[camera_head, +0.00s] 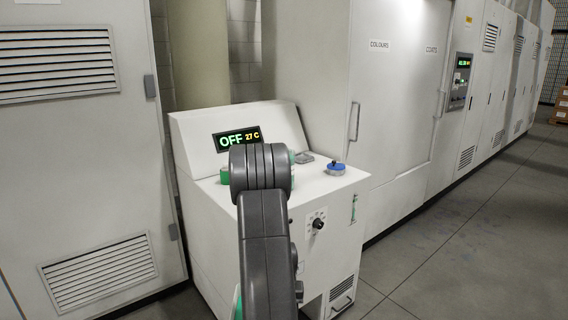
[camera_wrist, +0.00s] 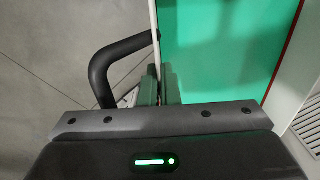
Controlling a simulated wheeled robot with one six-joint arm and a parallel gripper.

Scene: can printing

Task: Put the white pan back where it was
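I cannot make out the white pan for certain in either view. In the wrist view, a thin white upright edge (camera_wrist: 155,35) runs down toward my gripper (camera_wrist: 160,118), with a black curved handle (camera_wrist: 102,70) to its left; I cannot tell whether these belong to the pan. In the head view, my arm hides the gripper and part of the white machine (camera_head: 222,245) in front of me.
The machine's display (camera_head: 238,138) reads OFF, 27 C. A blue-and-white round item (camera_head: 336,169) sits on its top. Tall cabinets (camera_head: 80,190) stand to the left and along the right. A green surface (camera_wrist: 215,50) fills the wrist view's upper right.

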